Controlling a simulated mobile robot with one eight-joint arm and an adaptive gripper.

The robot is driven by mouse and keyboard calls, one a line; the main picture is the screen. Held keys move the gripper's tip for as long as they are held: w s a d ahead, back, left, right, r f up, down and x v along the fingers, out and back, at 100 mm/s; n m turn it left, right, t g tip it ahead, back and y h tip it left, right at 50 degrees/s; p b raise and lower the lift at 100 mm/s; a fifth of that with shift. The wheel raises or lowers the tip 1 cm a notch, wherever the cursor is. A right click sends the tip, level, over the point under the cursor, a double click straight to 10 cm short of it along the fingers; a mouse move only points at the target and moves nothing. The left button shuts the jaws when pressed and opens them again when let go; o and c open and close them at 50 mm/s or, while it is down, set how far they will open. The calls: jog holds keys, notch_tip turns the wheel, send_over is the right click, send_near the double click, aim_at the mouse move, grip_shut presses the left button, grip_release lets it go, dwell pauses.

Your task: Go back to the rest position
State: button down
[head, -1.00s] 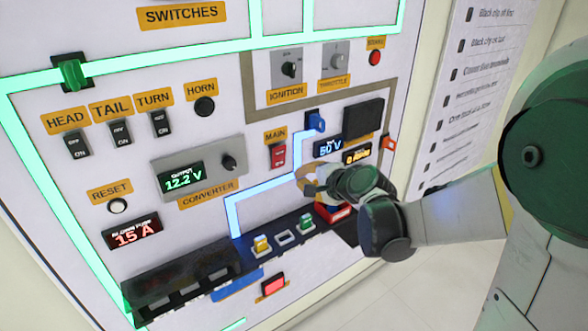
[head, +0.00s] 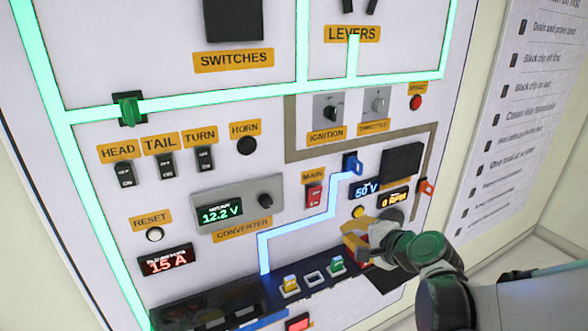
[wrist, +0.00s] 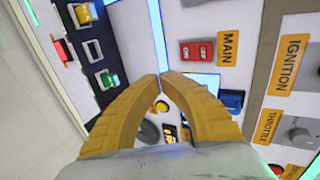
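My gripper (head: 356,236) is in front of the lower right part of the upright control panel (head: 95,215). In the wrist view, its two yellow fingers (wrist: 160,77) lean together with their tips at or nearly at contact, and nothing shows between the tips. The fingers point at the panel, near the red MAIN switch (wrist: 197,52) and a yellow round button (wrist: 161,107). That button also shows in the head view (head: 358,211), just above the fingers. In the head view, my gripper hides part of the panel behind it; whether it touches the panel is unclear.
A black ledge (head: 215,304) with coloured plugs juts out low on the panel, left of my gripper. A blue key-like knob (head: 352,163) and an orange-red knob (head: 426,187) stick out above. A checklist board (head: 505,125) hangs at the right. Open floor shows at lower right.

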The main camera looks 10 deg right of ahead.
jog(key=s+a+n+g+h+b, duration=0.1)
jog(key=s+a+n+g+h, duration=0.2)
jog(key=s+n, duration=1.1)
jog(key=s+f+g, duration=0.1)
jog(key=s+g, duration=0.1)
jog(key=s, duration=0.4)
jog(key=shift+s+a+h+b, duration=0.15)
jog(key=shift+s+h+b, duration=0.1)
jog(key=shift+h+b, duration=0.15)
dwell(0.3)
